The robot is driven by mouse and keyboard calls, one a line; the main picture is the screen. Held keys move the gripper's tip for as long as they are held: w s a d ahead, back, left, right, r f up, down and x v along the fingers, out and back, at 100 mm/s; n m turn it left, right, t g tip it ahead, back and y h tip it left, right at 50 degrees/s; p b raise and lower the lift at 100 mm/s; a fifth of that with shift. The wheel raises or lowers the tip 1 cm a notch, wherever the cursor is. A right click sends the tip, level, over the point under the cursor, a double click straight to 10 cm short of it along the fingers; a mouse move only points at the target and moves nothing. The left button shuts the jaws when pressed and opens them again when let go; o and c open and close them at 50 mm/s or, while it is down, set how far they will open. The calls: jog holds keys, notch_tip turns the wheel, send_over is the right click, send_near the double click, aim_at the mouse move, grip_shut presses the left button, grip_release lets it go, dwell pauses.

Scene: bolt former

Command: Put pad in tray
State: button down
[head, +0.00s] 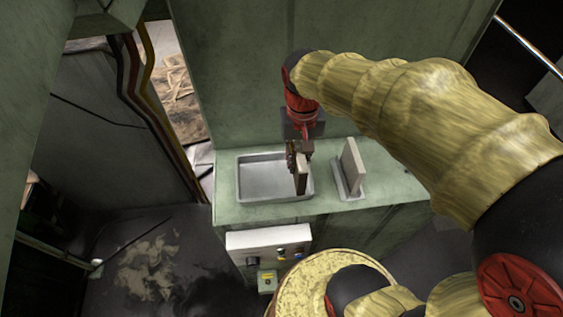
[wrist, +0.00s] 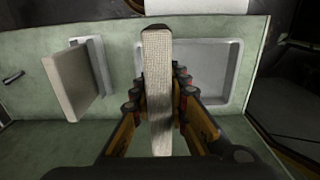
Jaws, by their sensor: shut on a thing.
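My gripper (wrist: 160,112) is shut on a pale, flat pad (wrist: 158,75), which stands on edge between the fingers in the wrist view. In the head view the held pad (head: 301,174) is over the right part of the grey metal tray (head: 243,196). The tray also shows in the wrist view (wrist: 238,72), behind and to the right of the pad. The tray looks empty. I cannot tell how high the pad is above the tray floor.
A second pad (head: 352,165) stands upright in a narrow metal holder (head: 357,194) right of the tray; both also show at left in the wrist view. The green counter (head: 225,209) has a control panel (head: 270,246) on its front. A green wall rises behind.

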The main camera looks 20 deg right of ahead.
jog(key=shift+w+a+f+p, duration=0.2)
jog(key=shift+w+f, duration=0.8)
jog(key=shift+f, duration=0.6)
jog(key=shift+w+a+f+p, duration=0.2)
jog(key=shift+w+f, duration=0.85)
jog(key=shift+f, duration=0.5)
jog(key=shift+w+a+f+p, duration=0.1)
jog(key=shift+w+a+f, duration=0.1)
jog(key=shift+w+f, duration=1.1)
jog(key=shift+s+f, duration=0.3)
jog(key=shift+f, duration=0.1)
jog(key=c, duration=2.2)
grip_release()
jog(key=shift+f, duration=0.15)
jog(key=o, duration=0.5)
jog(key=shift+c, duration=0.2)
